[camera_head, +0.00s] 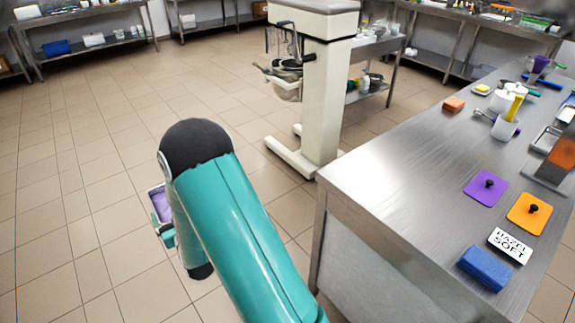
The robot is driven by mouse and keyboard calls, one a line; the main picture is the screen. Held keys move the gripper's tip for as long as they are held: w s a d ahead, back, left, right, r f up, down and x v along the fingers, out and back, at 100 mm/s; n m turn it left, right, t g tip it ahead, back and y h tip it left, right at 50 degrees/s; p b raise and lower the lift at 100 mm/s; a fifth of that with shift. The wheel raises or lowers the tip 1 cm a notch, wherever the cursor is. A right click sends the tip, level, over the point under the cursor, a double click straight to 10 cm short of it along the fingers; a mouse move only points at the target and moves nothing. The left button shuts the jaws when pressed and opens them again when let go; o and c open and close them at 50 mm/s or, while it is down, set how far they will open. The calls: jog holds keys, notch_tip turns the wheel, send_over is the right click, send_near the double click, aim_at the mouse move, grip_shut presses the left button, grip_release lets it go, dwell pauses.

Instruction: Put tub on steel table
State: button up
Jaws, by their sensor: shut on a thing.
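A tub (160,204) with a pale rim and lilac inside shows left of my teal arm, above the tiled floor. My gripper (166,234) is shut on the tub. Only a small part of the gripper shows at the tub's lower edge, and my arm hides the rest of the tub. The steel table (390,190) stands to the right, apart from the tub. Its front left top is bare.
On the table lie a purple lid (486,188), an orange lid (530,213), a "HAZEL SOFT" card (510,246), a blue block (485,268) and an orange sponge (454,104). A cream stand mixer (325,90) stands behind the table's left corner. Open floor lies left.

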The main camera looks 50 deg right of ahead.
jog(key=s+d+r+m+g+h, duration=0.2)
jog(key=s+d+r+m+h, duration=0.15)
jog(key=d, duration=0.45)
jog(key=s+d+r+m+g+h, duration=0.25)
jog(key=s+d+r+h, duration=0.2)
jog(key=d, duration=0.25)
jog(key=s+d+r+m+g+h, duration=0.3)
jog(key=s+d+r, duration=0.15)
jog(key=d, duration=0.35)
jog(key=s+d+r+m+g+h, duration=0.1)
jog(key=s+d+r+m+g, duration=0.25)
jog(key=s, duration=0.45)
jog(key=s+d+r+m+g+h, duration=0.1)
jog(key=s+d+r+m+g, duration=0.1)
jog(key=s+d+g, duration=0.45)
jog(key=s+d+r+m+g+h, duration=0.1)
jog(key=s+r+m+g, duration=0.2)
jog(key=s, duration=0.6)
jog(key=d+f, duration=0.3)
jog(key=d, duration=0.1)
jog(key=w+d+f, duration=0.1)
jog(key=d+f, duration=0.2)
jog(key=d, duration=0.2)
jog(key=d+f, duration=0.3)
jog(key=d, duration=0.1)
jog(key=shift+w+d, duration=0.2)
jog(key=shift+w, duration=0.15)
jog(key=f, duration=0.3)
jog(key=shift+d+f, duration=0.2)
jog(key=shift+f, duration=0.15)
